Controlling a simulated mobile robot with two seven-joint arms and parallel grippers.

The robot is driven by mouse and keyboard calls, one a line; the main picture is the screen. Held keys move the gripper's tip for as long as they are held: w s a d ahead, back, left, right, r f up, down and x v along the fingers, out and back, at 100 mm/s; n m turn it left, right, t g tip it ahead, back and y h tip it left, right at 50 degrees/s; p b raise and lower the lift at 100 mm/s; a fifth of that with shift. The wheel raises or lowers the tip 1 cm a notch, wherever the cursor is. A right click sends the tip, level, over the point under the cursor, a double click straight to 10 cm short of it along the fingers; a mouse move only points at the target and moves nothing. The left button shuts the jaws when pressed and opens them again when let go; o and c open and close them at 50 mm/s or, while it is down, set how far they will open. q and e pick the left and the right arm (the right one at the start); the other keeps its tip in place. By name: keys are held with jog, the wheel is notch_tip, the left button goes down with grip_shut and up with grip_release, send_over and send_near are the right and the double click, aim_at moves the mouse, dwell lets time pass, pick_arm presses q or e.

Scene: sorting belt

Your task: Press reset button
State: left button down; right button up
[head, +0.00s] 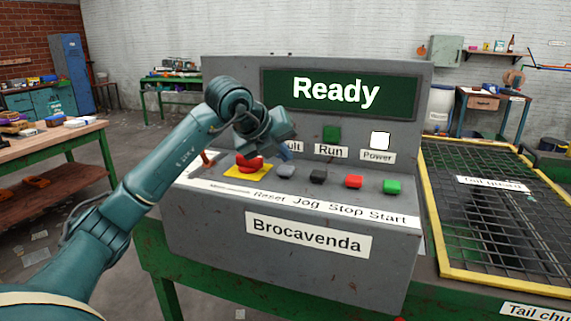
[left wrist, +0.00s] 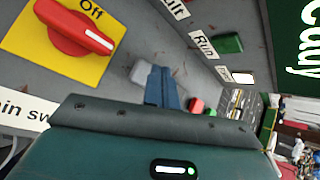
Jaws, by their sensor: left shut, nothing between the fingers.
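The grey control console (head: 200,240) carries a row of buttons. The reset button (head: 285,171) is light grey and sits above the word Reset on the label strip. My left gripper (head: 285,152) is shut and empty, with its blue fingertips just above and behind the reset button in the head view. In the left wrist view the shut fingers (left wrist: 163,88) partly cover the grey reset button (left wrist: 140,73). I cannot tell whether they touch it. The screen (head: 336,92) reads Ready. My right gripper is not in view.
A red rotary switch (head: 250,163) on a yellow plate is close left of the reset button. The black jog button (head: 318,177), red stop button (head: 354,181) and green start button (head: 392,187) are to its right. A yellow-framed mesh guard (head: 480,215) stands at the right.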

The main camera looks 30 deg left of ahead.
aim_at(282, 170)
pick_arm(q)
jog(key=shift+r, duration=0.1)
notch_tip(282, 170, up, 5)
jog(key=p, duration=0.4)
dwell(0.3)
dwell(0.8)
